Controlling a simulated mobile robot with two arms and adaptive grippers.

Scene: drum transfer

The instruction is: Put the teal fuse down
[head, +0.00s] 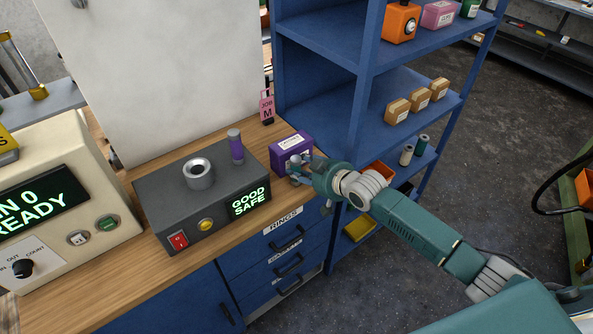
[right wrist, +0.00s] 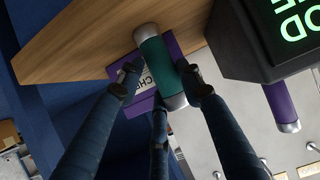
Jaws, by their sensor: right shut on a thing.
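The teal fuse (right wrist: 155,58), a cylinder with silver end caps, is held between the fingers of my right gripper (right wrist: 160,76) in the right wrist view. My right gripper (head: 298,170) is shut on it at the right end of the wooden counter, in front of a purple box (head: 281,161) with a white label. In the head view the fingers mostly hide the fuse. The purple box also shows behind the fuse in the right wrist view (right wrist: 137,108); I cannot tell if they touch. My left gripper is out of view.
A dark tester box (head: 200,212) reading GOOD SAFE carries a metal ring socket and an upright purple fuse (head: 236,147). A pink tag (head: 267,107) stands behind. The blue shelf unit (head: 366,60) rises close to the right; a teal cylinder (head: 422,144) stands on a lower shelf.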

